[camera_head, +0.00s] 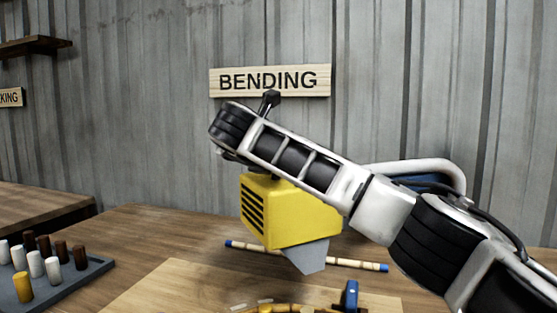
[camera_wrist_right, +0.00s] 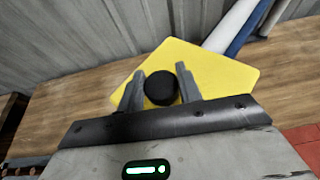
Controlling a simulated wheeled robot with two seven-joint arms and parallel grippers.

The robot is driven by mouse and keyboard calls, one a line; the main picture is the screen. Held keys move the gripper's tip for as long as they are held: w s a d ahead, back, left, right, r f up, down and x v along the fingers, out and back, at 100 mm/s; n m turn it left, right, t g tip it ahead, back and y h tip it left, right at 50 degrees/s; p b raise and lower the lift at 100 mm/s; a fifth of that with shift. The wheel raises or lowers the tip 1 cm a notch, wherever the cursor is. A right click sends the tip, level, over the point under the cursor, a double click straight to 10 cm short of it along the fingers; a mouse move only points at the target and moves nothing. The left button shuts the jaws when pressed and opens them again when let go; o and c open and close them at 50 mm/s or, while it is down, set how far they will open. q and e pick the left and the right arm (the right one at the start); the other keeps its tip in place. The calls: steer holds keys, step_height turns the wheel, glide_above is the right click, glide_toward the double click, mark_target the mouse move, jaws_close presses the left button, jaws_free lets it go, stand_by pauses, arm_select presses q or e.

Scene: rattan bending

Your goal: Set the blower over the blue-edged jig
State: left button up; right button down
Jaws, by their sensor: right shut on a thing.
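The blower is a yellow box (camera_head: 290,212) with dark vent slots and a grey nozzle pointing down, held above the table. In the right wrist view, the blower's yellow top (camera_wrist_right: 215,75) lies beneath my right gripper (camera_wrist_right: 161,85), whose grey fingers are shut on its round black knob. In the head view my right arm hides the grip. At the bottom edge of the head view, a blue upright piece (camera_head: 351,295) stands beside a curved tan piece (camera_head: 285,308); it may belong to the blue-edged jig, mostly cut off. My left gripper is out of view.
A straight rattan pole (camera_head: 340,262) with blue-banded ends lies on the wooden table (camera_head: 160,235) behind the blower. A grey tray (camera_head: 85,275) with several white, brown and yellow pegs sits at left. A BENDING sign (camera_head: 270,80) hangs on the wall.

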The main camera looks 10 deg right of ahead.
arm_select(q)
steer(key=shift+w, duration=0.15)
arm_select(e)
steer(key=shift+f, duration=0.15)
steer(key=c, duration=0.9)
jaws_free()
steer(key=shift+c, duration=0.2)
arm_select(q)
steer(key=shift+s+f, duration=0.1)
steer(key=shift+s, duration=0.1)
arm_select(e)
steer(key=shift+s, duration=0.1)
arm_select(q)
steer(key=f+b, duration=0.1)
steer(key=b, duration=0.2)
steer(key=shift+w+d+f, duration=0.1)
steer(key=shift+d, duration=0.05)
arm_select(e)
steer(key=v, duration=1.5)
steer(key=shift+s+a+r, duration=0.15)
steer(key=shift+s+r, duration=0.1)
